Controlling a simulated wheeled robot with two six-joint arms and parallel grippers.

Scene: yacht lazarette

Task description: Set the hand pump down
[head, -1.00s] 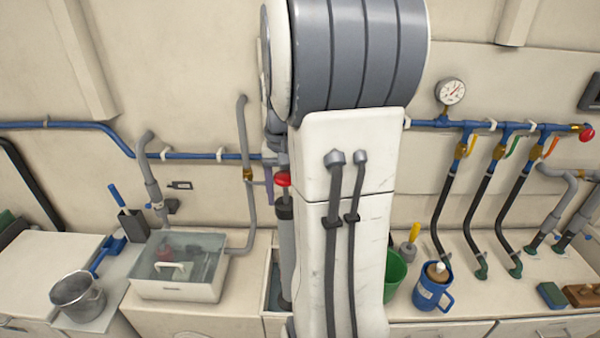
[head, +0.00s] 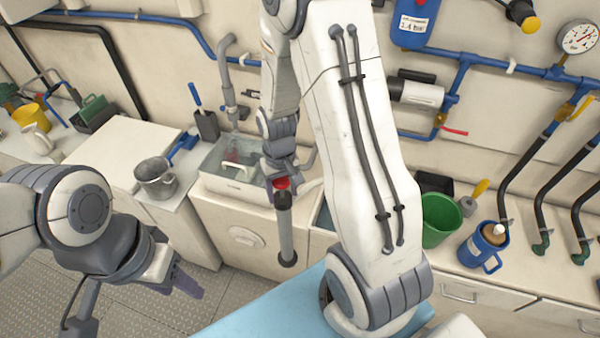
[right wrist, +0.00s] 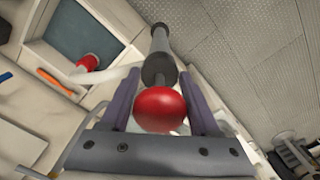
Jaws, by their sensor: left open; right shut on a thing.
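The hand pump, a grey cylinder (head: 286,232) with a red knob, hangs nearly upright in front of the cabinet fronts in the head view, apart from any surface I can make out. My right gripper (head: 279,180) is shut on it at the top, just by the red knob. In the right wrist view the red knob (right wrist: 160,108) sits between the fingers of the gripper (right wrist: 160,92), with the pump's grey body (right wrist: 158,66) reaching away beyond. My left gripper (head: 182,283) is open and empty at lower left, over the floor.
A light-blue surface (head: 262,312) lies at the bottom. My right arm hides part of the counter. Metal floor (head: 140,305) is clear at left.

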